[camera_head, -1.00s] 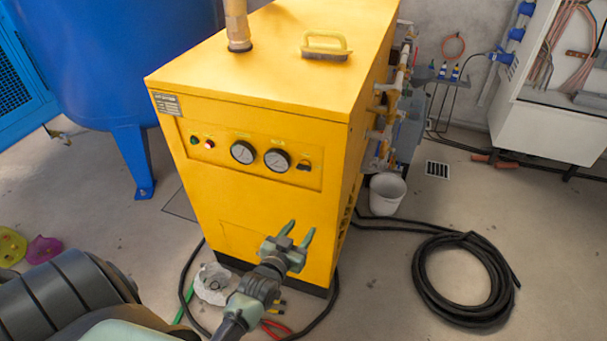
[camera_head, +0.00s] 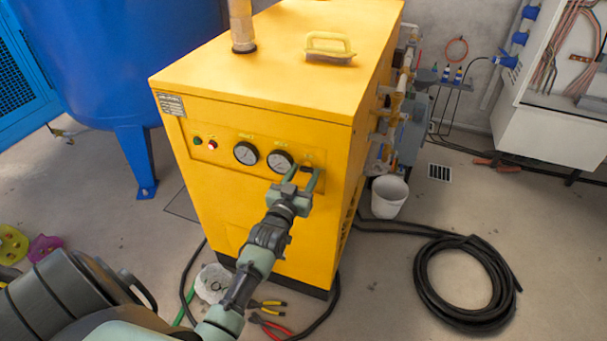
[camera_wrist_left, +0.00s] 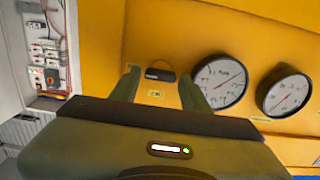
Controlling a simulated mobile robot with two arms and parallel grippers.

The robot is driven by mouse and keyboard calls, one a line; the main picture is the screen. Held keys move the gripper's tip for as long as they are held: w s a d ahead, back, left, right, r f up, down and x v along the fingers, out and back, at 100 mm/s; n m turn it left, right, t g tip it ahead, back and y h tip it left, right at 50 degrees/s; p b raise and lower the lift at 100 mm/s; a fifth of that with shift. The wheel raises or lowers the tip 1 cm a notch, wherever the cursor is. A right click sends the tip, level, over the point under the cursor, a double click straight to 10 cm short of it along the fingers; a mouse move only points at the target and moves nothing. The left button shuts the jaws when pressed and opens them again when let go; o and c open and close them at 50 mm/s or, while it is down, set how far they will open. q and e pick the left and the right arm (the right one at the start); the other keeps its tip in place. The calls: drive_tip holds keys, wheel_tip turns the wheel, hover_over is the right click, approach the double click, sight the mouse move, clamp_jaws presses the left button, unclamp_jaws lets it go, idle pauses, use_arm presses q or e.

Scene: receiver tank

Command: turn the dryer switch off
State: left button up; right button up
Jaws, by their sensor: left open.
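The yellow dryer (camera_head: 232,220) stands on the floor in the head view. Its front panel has two round gauges and small indicator lights. The dark dryer switch (camera_wrist_left: 160,75) shows in the wrist view, beside a small yellow label. In the head view the switch is mostly hidden behind my gripper. My left gripper (camera_head: 306,171) is open and empty in front of the panel's right end. In the wrist view its fingertips (camera_wrist_left: 158,80) appear on either side of the switch. I cannot tell whether they touch the panel. My right gripper is not seen.
A blue tank (camera_head: 120,65) stands at the left. A yellow-handled brush (camera_head: 330,47) lies on top of the dryer.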

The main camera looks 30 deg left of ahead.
use_arm(q)
drive_tip(key=shift+c, duration=0.3)
clamp_jaws()
drive_tip(key=shift+r+n+p, duration=0.1)
drive_tip(key=shift+n+p, duration=0.4)
drive_tip(key=shift+n, duration=0.6)
drive_tip(key=n, duration=0.3)
drive_tip(key=shift+a+n+p, duration=0.1)
drive_tip(key=shift+n+p, duration=0.2)
drive_tip(key=shift+p, duration=0.1)
drive_tip(key=n, duration=0.5)
drive_tip(key=shift+s+f, duration=0.1)
drive_tip(key=shift+f, duration=0.1)
drive_tip(key=n, duration=0.7)
drive_tip(key=shift+a+f+b, duration=0.1)
drive_tip(key=shift+f+b, duration=0.05)
drive_tip(key=shift+b, duration=0.25)
